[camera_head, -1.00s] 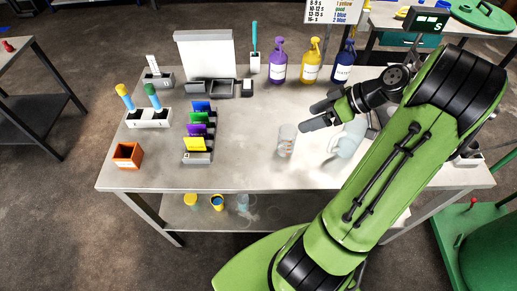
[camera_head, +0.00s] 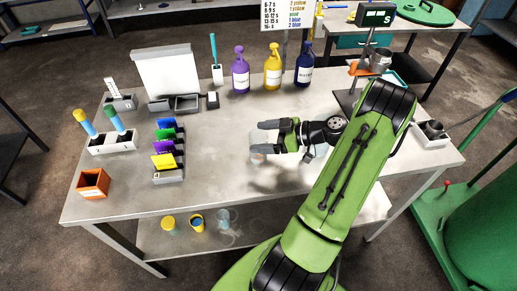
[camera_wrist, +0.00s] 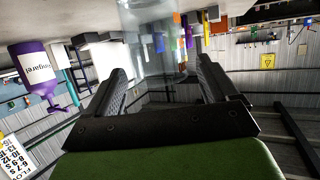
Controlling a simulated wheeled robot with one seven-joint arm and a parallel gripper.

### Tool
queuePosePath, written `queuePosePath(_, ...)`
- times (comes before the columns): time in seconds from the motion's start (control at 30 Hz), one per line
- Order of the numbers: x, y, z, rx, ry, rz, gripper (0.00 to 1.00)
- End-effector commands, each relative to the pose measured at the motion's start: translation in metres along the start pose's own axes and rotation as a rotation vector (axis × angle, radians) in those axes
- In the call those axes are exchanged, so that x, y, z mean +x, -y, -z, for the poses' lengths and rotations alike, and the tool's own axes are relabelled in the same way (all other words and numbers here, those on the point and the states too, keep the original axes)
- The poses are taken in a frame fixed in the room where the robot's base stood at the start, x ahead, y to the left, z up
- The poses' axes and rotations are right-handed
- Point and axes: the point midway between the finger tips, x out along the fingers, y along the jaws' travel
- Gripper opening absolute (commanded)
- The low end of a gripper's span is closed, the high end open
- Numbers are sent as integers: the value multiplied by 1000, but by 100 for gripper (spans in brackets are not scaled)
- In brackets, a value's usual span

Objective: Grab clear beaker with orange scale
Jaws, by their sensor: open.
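The clear beaker (camera_head: 257,156) stands on the grey table in the head view, partly hidden behind my gripper; its orange scale cannot be made out now. My gripper (camera_head: 262,134) is open at the beaker, low over the table. In the wrist view the clear beaker (camera_wrist: 152,35) shows at the top centre, in line with the gap between the two open fingers of my gripper (camera_wrist: 160,68). I cannot tell whether either finger touches it.
Purple (camera_head: 240,72), yellow (camera_head: 272,68) and blue (camera_head: 304,65) bottles stand at the back. A card rack (camera_head: 168,155) and an orange box (camera_head: 92,184) are at left. A clear pitcher (camera_head: 311,151) is largely behind my arm. The front middle table is clear.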

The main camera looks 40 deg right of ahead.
Motion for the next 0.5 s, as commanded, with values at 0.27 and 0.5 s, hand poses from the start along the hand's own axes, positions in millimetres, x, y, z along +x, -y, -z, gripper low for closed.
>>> queuePosePath(0.27, 34, 1, 0, 0, 0, 1, 87)
queuePosePath(0.5, 33, 0, 0, 0, 0, 0, 72)
